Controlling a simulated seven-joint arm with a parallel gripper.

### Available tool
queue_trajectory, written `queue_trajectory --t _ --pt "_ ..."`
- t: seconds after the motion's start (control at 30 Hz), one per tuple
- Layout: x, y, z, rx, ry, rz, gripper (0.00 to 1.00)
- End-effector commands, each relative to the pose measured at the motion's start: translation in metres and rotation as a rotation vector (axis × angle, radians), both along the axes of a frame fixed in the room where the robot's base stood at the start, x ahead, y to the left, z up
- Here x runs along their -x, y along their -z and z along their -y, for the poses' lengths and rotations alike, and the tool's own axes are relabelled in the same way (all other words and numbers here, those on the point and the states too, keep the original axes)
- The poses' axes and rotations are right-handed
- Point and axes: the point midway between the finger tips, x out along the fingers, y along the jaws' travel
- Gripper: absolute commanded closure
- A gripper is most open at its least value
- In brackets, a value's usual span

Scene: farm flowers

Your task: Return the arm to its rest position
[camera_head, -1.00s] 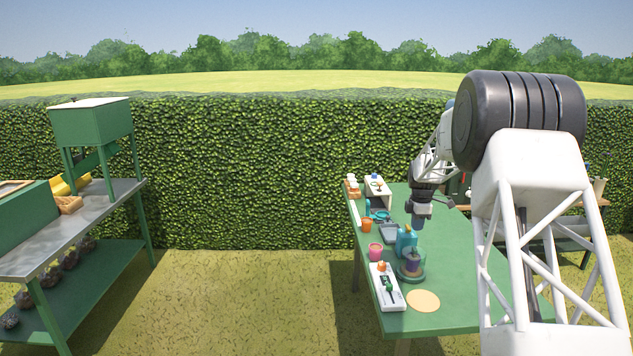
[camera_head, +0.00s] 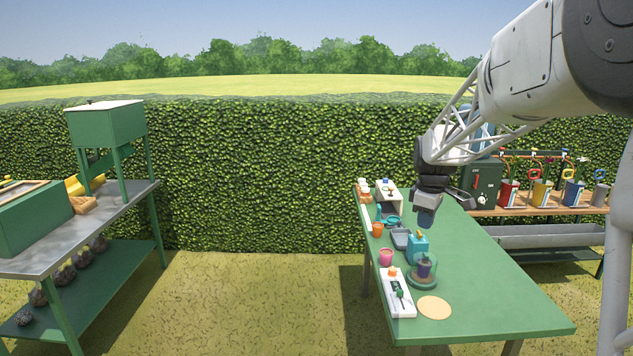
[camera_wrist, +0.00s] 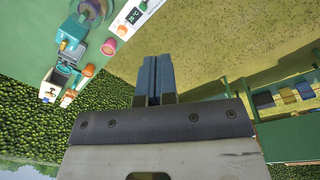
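My gripper (camera_head: 427,217) hangs over the green table (camera_head: 490,300), above its far half and apart from the things on it. In the wrist view the two blue-grey fingers (camera_wrist: 154,80) lie side by side with nothing visible between them; the gripper looks shut and empty. My white lattice arm reaches in from the right in the head view.
The table's right side is clear.

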Motion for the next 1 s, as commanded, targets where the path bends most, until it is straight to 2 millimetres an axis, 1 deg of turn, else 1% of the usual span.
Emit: queue_trajectory --t 0.03,0.3,0.43,0.67,1.0 --pt "0.014 -0.006 -0.005 -0.002 0.025 0.006 1.00" --pt "0.082 -0.026 -0.028 -0.017 0.180 0.031 1.00" --pt "0.115 -0.032 -0.038 -0.025 0.255 0.043 1.00" --pt "0.175 -0.039 -0.054 -0.043 0.389 0.065 1.00" --pt "0.263 -0.035 -0.074 -0.075 0.584 0.096 1.00"
